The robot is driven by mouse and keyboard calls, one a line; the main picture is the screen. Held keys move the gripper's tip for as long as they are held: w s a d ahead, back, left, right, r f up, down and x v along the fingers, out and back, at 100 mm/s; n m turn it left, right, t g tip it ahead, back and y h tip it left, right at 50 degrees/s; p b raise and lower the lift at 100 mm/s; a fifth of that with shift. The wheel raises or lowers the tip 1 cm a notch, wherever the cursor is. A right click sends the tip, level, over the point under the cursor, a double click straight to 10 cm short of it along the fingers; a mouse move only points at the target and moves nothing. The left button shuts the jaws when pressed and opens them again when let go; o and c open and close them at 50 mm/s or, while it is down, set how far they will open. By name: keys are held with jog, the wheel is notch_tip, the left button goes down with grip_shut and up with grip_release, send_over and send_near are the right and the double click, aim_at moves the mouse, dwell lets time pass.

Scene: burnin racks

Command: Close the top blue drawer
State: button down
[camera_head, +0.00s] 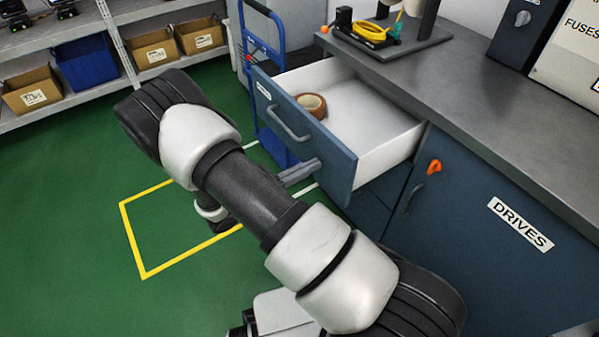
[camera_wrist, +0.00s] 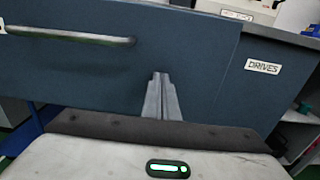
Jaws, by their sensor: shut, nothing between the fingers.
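The top blue drawer (camera_head: 335,150) is pulled out of the workbench cabinet in the head view, with its white inside showing. A roll of brown tape (camera_head: 312,105) lies in it. Its front has a grey bar handle (camera_head: 289,125) and a small white label. My gripper (camera_head: 318,164) is shut and empty, low at the right part of the drawer front, below and to the right of the handle. In the wrist view my gripper (camera_wrist: 161,75) points at the blue drawer front (camera_wrist: 190,50), with the handle (camera_wrist: 70,36) to the left. I cannot tell if the fingertips touch it.
The grey worktop (camera_head: 480,100) runs above the cabinet, carrying a tray with yellow cable. A blue cabinet door (camera_head: 490,240) marked DRIVES has an orange item on it. A blue trolley (camera_head: 282,45) stands behind the drawer. Shelves with boxes stand left; green floor is open there.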

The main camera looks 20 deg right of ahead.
jog(key=shift+d, duration=0.15)
jog(key=x, duration=2.6)
jog(key=shift+w+d+f, duration=0.15)
jog(key=shift+d, duration=0.15)
jog(key=shift+w+d, duration=0.15)
jog(key=shift+d, duration=0.2)
jog(key=shift+d+r, duration=0.1)
jog(key=shift+r, duration=0.15)
